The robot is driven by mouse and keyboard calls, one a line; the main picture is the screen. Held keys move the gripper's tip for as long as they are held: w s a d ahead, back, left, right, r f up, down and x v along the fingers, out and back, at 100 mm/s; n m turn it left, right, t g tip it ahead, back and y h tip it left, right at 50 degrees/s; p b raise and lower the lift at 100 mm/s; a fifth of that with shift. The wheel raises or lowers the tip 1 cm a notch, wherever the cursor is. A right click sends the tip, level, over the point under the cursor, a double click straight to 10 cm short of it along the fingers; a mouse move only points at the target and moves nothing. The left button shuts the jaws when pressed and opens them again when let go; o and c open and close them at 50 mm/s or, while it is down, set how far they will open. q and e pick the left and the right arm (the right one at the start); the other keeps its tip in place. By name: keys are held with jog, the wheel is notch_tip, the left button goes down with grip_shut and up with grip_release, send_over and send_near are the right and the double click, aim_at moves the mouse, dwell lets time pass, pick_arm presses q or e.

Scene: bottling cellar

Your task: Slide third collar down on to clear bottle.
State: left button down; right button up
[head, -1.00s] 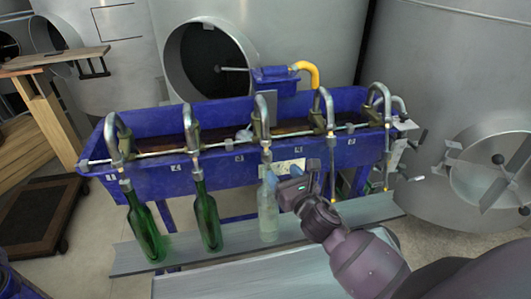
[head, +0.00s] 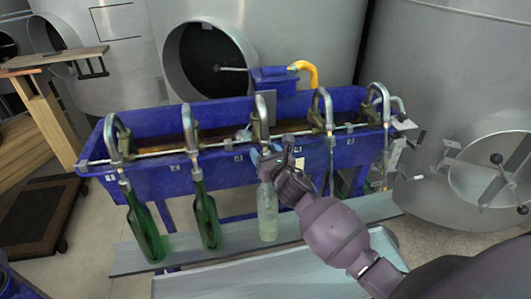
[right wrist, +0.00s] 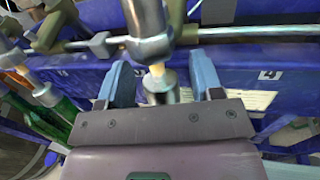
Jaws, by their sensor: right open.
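The clear bottle (head: 267,215) stands upright on the grey bench under the third spout (head: 261,112). My right gripper (head: 268,155) is at its top, just below the spout, with the fingers open. In the right wrist view, the two blue fingers (right wrist: 163,88) stand either side of a silver ring-like part (right wrist: 160,84) below the spout's pale tip. The spout's wider metal part (right wrist: 150,45) is above it. I cannot tell which of these metal parts is the third collar. The bottle's mouth is mostly hidden by my gripper. My left gripper is not in view.
Two green bottles (head: 146,230) (head: 206,215) stand to the left under their spouts. The blue trough (head: 225,172) with a metal rail (head: 220,145) runs behind. More spouts (head: 328,105) are to the right. The bench (head: 185,246) is clear in front.

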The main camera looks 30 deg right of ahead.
jog(key=shift+c, duration=0.4)
jog(key=c, duration=0.6)
jog(key=shift+o, duration=0.2)
jog(key=shift+s+f+b, duration=0.15)
jog(key=shift+f+b, duration=0.25)
jog(key=shift+f, duration=0.3)
jog(key=shift+s+f+b, duration=0.1)
jog(key=shift+f+b, duration=0.3)
jog(key=shift+f, duration=0.25)
jog(key=o, duration=0.6)
jog(key=shift+r, duration=0.1)
jog(key=shift+o, duration=0.2)
